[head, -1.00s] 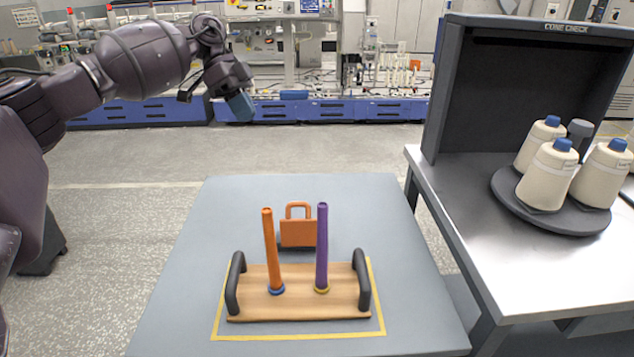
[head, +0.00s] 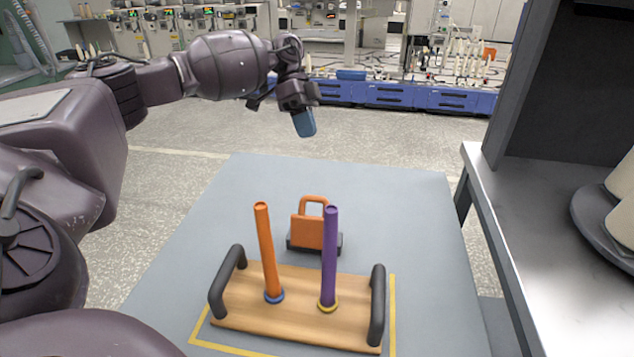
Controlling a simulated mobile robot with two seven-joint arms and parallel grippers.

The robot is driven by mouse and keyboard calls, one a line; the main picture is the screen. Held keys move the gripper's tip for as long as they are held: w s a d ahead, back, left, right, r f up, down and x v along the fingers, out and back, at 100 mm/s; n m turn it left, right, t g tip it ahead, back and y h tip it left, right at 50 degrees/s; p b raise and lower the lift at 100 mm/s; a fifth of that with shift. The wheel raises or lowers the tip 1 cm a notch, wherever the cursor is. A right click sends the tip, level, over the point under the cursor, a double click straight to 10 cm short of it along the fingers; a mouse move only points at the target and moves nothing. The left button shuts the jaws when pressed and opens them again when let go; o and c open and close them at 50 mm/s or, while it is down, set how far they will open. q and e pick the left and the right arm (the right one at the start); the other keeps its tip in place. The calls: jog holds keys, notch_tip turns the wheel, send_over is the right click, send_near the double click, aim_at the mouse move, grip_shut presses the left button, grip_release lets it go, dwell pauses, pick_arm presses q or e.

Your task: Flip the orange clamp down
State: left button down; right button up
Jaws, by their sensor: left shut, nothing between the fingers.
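My right gripper is not in view.
The wooden tray (head: 345,325) has black handles at both ends and carries an orange post (head: 267,255) and a purple post (head: 329,262). The grey table (head: 190,230) is clear around it. A metal bench (head: 530,240) with a dark cabinet stands at the right.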

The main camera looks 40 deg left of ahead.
aim_at(314, 221)
pick_arm(q)
jog(key=s+d+f, duration=0.5)
jog(key=d+f, duration=0.2)
jog(key=f, duration=0.1)
jog(key=shift+s+d+b, duration=0.15)
jog(key=shift+d+b, duration=0.15)
dwell(0.5)
